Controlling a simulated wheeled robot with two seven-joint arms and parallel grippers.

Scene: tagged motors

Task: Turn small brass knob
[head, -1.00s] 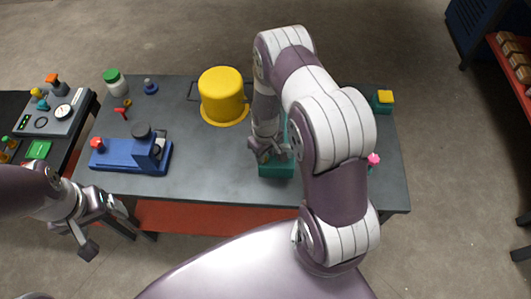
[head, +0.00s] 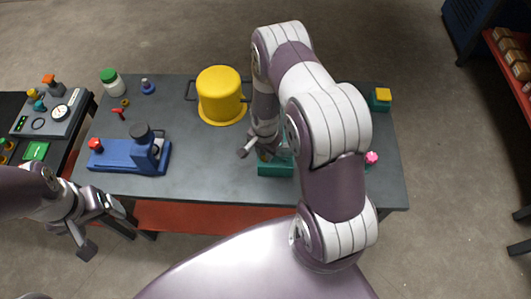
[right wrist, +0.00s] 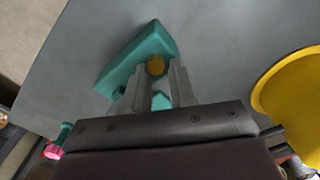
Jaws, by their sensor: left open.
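The small brass knob (right wrist: 156,65) sits on a teal fixture (right wrist: 145,50), seen in the right wrist view. My right gripper (right wrist: 157,70) is open, with one finger on each side of the knob in that picture. I cannot tell whether the fingers touch it. In the head view the teal fixture (head: 272,170) stands near the table's front edge, partly hidden by my right arm and right gripper (head: 258,152). My left gripper (head: 105,232) is open and empty, off the table's front left corner.
A yellow pot (head: 220,95) stands left of my right arm. A blue device (head: 125,155), a green-capped jar (head: 112,82) and small parts are at the left of the grey table (head: 205,165). A yellow-topped teal block (head: 381,99) and a pink knob (head: 371,158) are at the right.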

